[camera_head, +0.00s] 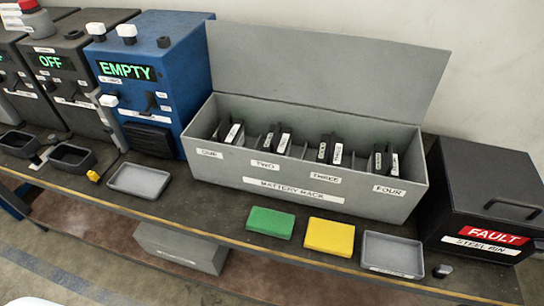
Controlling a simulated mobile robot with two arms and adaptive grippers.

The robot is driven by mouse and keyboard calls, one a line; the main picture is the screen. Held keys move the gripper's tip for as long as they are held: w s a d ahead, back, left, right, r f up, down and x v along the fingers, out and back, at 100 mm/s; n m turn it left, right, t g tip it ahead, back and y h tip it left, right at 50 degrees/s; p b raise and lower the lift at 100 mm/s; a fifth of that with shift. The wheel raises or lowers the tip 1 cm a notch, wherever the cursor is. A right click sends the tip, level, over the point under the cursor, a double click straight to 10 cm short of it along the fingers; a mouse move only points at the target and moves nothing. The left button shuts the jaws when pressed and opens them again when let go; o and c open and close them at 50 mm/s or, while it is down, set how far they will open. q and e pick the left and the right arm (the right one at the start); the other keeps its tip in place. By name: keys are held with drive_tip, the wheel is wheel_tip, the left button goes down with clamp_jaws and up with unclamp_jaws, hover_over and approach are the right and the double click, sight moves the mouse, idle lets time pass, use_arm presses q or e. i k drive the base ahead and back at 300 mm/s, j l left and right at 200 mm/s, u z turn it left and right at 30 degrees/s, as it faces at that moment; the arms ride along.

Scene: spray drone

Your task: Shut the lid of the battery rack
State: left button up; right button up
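The battery rack (300,188) is a long grey box on the bench, with slots labelled ONE to FOUR along its front. Its grey lid (330,72) stands open, raised at the back and leaning toward the wall. Several dark batteries with white labels stand upright inside, such as one in the left part (233,131) and one at the right end (380,158). Neither of my grippers shows in the head view.
A blue machine reading EMPTY (182,75) stands close to the rack's left end. A black steel bin marked FAULT (475,190) stands at its right. In front lie a green block (270,222), a yellow block (329,237) and grey trays (139,180) (392,254).

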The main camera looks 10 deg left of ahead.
sight(396, 80)
drive_tip(key=j+z, duration=0.7)
drive_tip(key=z, duration=0.15)
drive_tip(key=k+j+z, duration=0.1)
drive_tip(key=j+z, duration=0.3)
